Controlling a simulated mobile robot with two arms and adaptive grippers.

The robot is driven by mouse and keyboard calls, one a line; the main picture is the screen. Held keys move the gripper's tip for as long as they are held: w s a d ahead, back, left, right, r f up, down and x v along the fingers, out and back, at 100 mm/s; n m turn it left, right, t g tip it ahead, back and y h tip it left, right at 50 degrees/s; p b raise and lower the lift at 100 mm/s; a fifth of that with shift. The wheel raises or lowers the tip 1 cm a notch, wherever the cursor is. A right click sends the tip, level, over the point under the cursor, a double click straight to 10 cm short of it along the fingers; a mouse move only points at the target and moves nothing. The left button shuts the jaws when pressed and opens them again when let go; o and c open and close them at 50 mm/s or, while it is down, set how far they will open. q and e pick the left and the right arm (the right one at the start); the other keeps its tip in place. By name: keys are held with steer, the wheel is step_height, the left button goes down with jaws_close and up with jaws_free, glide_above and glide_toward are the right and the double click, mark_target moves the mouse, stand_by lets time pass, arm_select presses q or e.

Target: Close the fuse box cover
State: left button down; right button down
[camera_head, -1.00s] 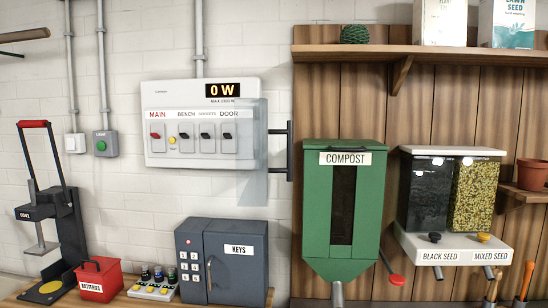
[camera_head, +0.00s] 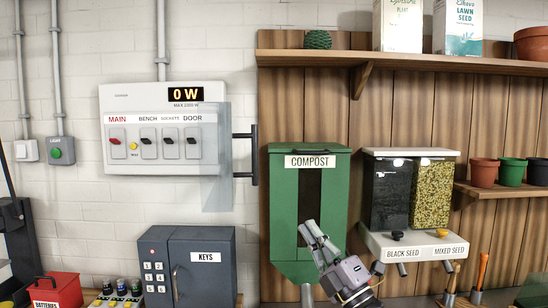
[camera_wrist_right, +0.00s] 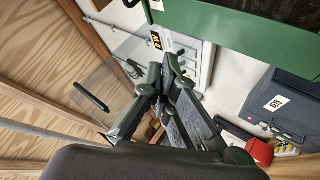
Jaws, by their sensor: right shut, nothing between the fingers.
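The white fuse box (camera_head: 108,162) hangs on the wall at the left. It has a red MAIN switch, black switches and a "0 W" display. Its clear cover (camera_head: 217,180) stands open at the right edge, swung out from the box, with a black bar handle (camera_head: 254,155) on its free side. My right gripper (camera_head: 309,229) is shut and empty in front of the compost bin, below and right of the handle and apart from it. In the right wrist view, the gripper (camera_wrist_right: 171,62) points toward the fuse box (camera_wrist_right: 199,55); the cover (camera_wrist_right: 122,88) and handle (camera_wrist_right: 90,97) lie left of the fingers. My left gripper is out of view.
The green compost bin (camera_head: 283,215) is right behind my right gripper. Seed dispensers (camera_head: 410,247) stand further right. A grey key box (camera_head: 202,281) is below the fuse box. A wooden shelf (camera_head: 440,62) runs above. The wall space between cover and key box is free.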

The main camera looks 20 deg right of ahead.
steer(key=s+a+r+n+g+y, duration=0.1)
steer(key=s+r+n+g+y, duration=0.1)
steer(key=r+n+g+y, duration=0.7)
steer(key=s+a+r+n+g+y, duration=0.15)
steer(key=r+n+g+y, duration=0.3)
steer(key=n, duration=0.85)
steer(key=s+d+r+n+g+h, duration=0.4)
steer(key=s+d+n+h, duration=0.1)
steer(key=d+n, duration=0.15)
steer(key=p+x, duration=0.5)
steer(key=x, duration=0.9)
steer(key=shift+w+a+f, duration=0.15)
steer(key=shift+w+a, duration=0.1)
steer(key=shift+w, duration=0.1)
steer(key=shift+t, duration=0.35)
